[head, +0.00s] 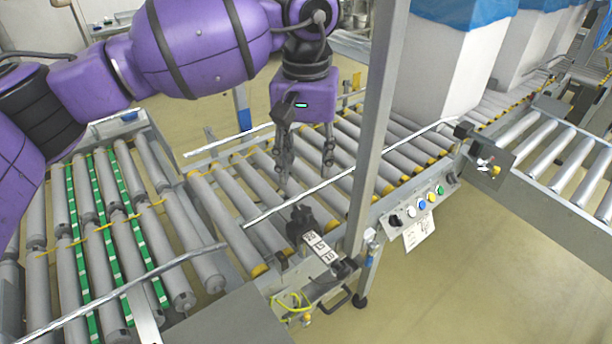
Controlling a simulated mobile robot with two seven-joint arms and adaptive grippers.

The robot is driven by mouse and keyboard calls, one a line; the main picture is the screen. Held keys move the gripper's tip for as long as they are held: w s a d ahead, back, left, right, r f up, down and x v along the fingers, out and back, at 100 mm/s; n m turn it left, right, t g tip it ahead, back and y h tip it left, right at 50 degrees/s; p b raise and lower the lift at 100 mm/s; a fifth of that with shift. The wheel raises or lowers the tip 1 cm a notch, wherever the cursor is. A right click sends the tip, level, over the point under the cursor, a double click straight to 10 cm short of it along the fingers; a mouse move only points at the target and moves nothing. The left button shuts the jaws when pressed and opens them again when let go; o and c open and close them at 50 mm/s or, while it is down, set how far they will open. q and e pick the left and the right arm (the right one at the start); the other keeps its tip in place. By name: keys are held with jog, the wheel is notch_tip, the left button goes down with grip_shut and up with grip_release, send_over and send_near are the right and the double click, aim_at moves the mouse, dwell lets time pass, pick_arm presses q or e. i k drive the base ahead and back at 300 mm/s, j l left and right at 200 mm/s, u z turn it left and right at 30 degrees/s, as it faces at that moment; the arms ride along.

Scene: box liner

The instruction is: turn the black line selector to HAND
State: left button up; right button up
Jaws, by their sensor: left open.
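The black line selector (395,220) is a small dark knob at the left end of the grey control panel (431,212) on the conveyor's side. It is too small to tell which way it points. White, blue, yellow and green buttons sit to its right on the panel. My left gripper (306,174) hangs pointing down over the conveyor rollers, left of the grey post and well apart from the panel. Its two dark fingers are spread, with nothing between them. My right gripper is not in view.
A grey upright post (374,130) stands between my left gripper and the panel. A metal guide rail (298,199) runs along the conveyor edge. A black clamp with a numbered plate (321,247) sits below the gripper. A white label (419,232) hangs under the panel. Floor is clear at lower right.

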aim_at(395, 220)
jog(key=k, duration=1)
